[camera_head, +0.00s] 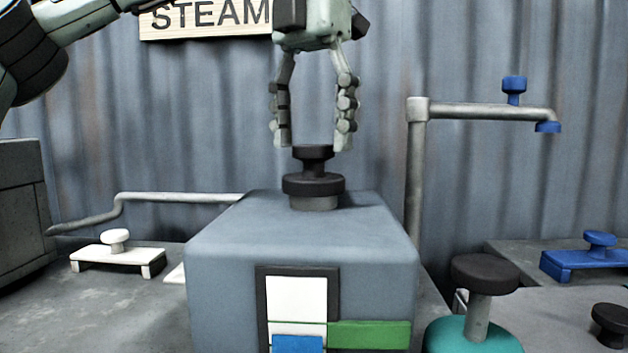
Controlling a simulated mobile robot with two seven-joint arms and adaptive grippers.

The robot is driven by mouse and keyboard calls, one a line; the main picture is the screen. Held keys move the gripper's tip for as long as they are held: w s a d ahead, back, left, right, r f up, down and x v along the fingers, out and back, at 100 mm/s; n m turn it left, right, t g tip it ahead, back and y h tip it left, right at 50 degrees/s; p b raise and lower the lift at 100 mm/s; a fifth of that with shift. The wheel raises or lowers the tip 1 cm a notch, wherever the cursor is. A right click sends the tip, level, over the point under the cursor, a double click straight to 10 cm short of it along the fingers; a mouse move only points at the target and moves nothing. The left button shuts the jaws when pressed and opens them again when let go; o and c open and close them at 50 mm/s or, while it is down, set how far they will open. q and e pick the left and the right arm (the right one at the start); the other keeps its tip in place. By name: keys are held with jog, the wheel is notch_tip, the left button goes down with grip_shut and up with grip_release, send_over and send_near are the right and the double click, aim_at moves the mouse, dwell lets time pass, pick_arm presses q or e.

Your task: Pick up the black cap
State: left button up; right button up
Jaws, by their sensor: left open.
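The black cap (313,184) sits on a short grey neck on top of the blue-grey box (225,235). It has a wide lower disc and a narrower knob on top. My left gripper (313,142) points down from above with its two fingers apart, one on each side of the cap's knob. The fingertips are at about the height of the knob's top, and nothing is held between them. Whether a finger touches the knob cannot be told. My right gripper is not in view.
A grey pipe with a blue valve (514,88) stands to the right. A black-topped knob (485,273) on a teal base is at front right. A white clamp (116,250) lies left, a blue clamp (590,255) right. A corrugated wall with a STEAM sign (207,18) is behind.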

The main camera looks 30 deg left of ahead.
aim_at(313, 168)
pick_arm(q)
notch_tip(313, 168, down, 2)
jog(key=shift+f, duration=0.15)
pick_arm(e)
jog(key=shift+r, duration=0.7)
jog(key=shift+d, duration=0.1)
pick_arm(q)
jog(key=c, duration=1.3)
